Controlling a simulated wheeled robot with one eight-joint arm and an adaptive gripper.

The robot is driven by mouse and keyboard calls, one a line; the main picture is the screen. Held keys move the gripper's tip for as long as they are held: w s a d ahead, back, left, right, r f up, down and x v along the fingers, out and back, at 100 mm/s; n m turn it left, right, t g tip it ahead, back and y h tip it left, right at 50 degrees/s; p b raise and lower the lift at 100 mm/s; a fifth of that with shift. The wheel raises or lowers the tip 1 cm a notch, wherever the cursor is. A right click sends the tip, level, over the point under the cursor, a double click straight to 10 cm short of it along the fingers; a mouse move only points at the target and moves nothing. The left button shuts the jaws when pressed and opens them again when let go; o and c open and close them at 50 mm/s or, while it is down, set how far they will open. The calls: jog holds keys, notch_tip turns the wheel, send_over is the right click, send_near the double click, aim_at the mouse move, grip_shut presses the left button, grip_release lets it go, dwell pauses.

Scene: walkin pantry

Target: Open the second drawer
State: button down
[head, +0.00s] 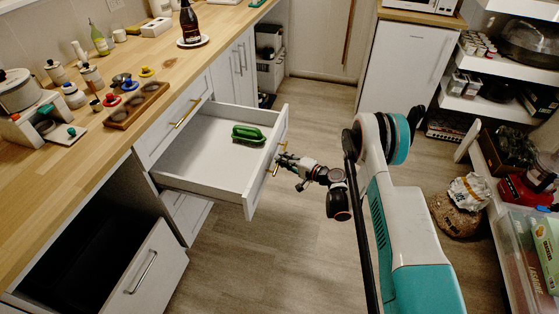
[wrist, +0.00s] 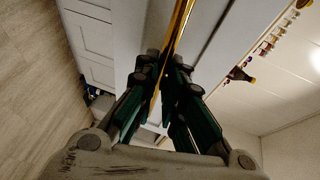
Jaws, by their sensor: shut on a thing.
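A white drawer (head: 238,184) under the wooden counter stands pulled well out, its inside showing in the head view. A green brush-like object (head: 248,134) lies inside it. My gripper (head: 282,160) is at the drawer's front panel, on its brass handle (head: 276,172). In the wrist view the brass handle (wrist: 180,28) runs between the fingers of my gripper (wrist: 166,75), which are shut on it. The exact contact is partly hidden by the fingers.
Another drawer with a brass handle (head: 187,113) sits closed at the counter. A lower-left drawer (head: 150,275) stands open. Shelves with a clear bin (head: 510,250) and a sack (head: 458,215) line the right. The floor between is clear.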

jog(key=shift+r, duration=0.1)
jog(key=c, duration=1.7)
grip_release()
